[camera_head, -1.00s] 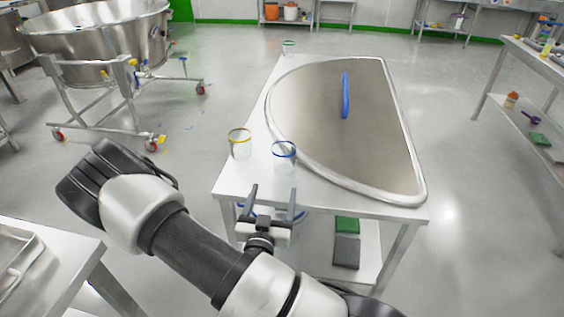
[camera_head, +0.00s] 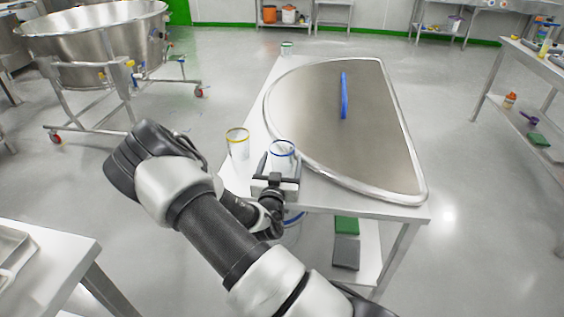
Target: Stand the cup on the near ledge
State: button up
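A clear cup with a blue rim (camera_head: 283,149) stands upright at the near left part of the white table (camera_head: 380,208). My gripper (camera_head: 281,162) is low at the near side of this cup, with one finger to its left and one to its right. The fingers look spread; whether they touch the cup cannot be told. The cup's lower part is hidden by my gripper. A similar clear cup with a yellow rim (camera_head: 237,145) stands upright just left. A green-rimmed cup (camera_head: 287,47) stands at the table's far left corner. No ledge is clearly distinguishable.
A large D-shaped steel lid (camera_head: 380,120) with a blue handle (camera_head: 344,95) fills most of the tabletop. Green (camera_head: 347,225) and dark grey (camera_head: 345,252) blocks lie on the lower shelf. A steel bowl on a wheeled frame (camera_head: 95,45) stands back left.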

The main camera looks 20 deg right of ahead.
jog(key=shift+w+d, duration=0.1)
jog(key=shift+w, duration=0.05)
jog(key=c, duration=1.2)
